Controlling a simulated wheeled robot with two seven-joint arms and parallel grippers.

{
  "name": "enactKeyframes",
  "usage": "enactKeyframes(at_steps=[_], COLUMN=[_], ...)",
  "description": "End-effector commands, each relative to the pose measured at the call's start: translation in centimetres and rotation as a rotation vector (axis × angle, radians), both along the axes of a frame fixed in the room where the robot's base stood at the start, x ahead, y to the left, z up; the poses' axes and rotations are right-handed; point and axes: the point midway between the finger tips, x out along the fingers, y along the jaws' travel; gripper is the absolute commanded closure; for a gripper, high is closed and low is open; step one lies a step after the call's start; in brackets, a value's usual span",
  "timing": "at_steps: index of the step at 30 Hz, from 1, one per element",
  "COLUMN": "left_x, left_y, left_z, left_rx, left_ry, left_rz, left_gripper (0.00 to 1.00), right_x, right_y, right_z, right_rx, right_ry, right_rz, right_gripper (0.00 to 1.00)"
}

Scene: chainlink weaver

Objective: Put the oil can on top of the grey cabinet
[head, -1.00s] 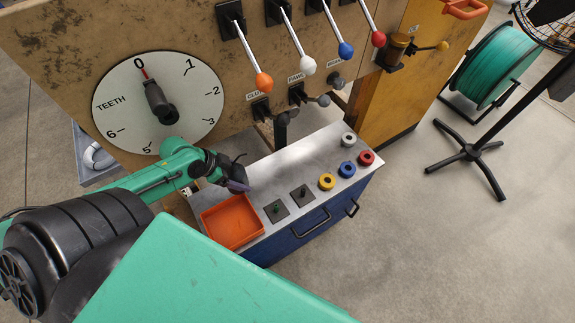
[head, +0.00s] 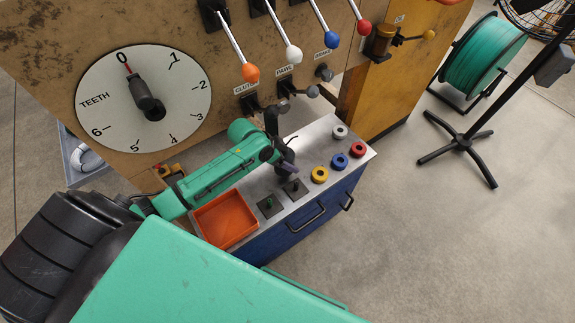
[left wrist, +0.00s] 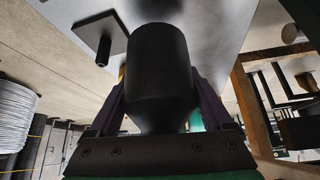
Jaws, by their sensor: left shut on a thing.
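My left gripper (head: 284,166) reaches over the grey top of the blue cabinet, behind the small black plates. The left wrist view shows its purple fingers (left wrist: 160,112) shut around a black, cylindrical body with a tapering end, which looks like the oil can (left wrist: 158,65). It fills the middle of that view. In the head view I cannot clearly separate it from the dark gripper parts. I see no wholly grey cabinet; the blue cabinet (head: 290,238) has a grey metal top (head: 312,140). My right gripper is not in view.
On the cabinet top are an orange tray (head: 226,219), two black plates with pegs (head: 269,205), and yellow (head: 319,175), blue, red and grey rings. Behind rises a panel with a dial (head: 143,98) and levers (head: 252,73). A fan stand (head: 461,142) stands right on open floor.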

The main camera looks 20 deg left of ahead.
Motion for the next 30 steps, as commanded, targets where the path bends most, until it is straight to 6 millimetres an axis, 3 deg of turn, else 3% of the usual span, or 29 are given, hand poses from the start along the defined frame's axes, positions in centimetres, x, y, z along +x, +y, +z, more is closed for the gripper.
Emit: enactKeyframes(at_steps=[6,15,16,17,25,30], left_x=[0.0,0.0,-0.1,-0.1,-0.1,-0.7], left_y=[0.0,0.0,0.1,0.1,0.1,0.8], left_z=[-3.6,-4.0,-4.1,-4.0,-3.9,-2.4], left_rx=[0.001,0.001,0.001,0.001,0.001,0.002], left_ry=[-0.001,-0.002,-0.001,-0.001,-0.001,-0.001], left_rz=[0.001,-0.001,0.000,0.000,0.000,0.000], left_gripper=[0.92,0.92,0.13,0.01,0.00,0.00], right_x=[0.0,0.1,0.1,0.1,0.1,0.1], right_y=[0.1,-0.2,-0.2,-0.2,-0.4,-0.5], right_z=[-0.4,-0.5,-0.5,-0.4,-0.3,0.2], right_rx=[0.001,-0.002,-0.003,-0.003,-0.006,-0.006], right_ry=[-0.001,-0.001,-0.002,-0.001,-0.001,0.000], right_rz=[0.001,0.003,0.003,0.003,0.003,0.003], right_gripper=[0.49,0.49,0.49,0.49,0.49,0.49])
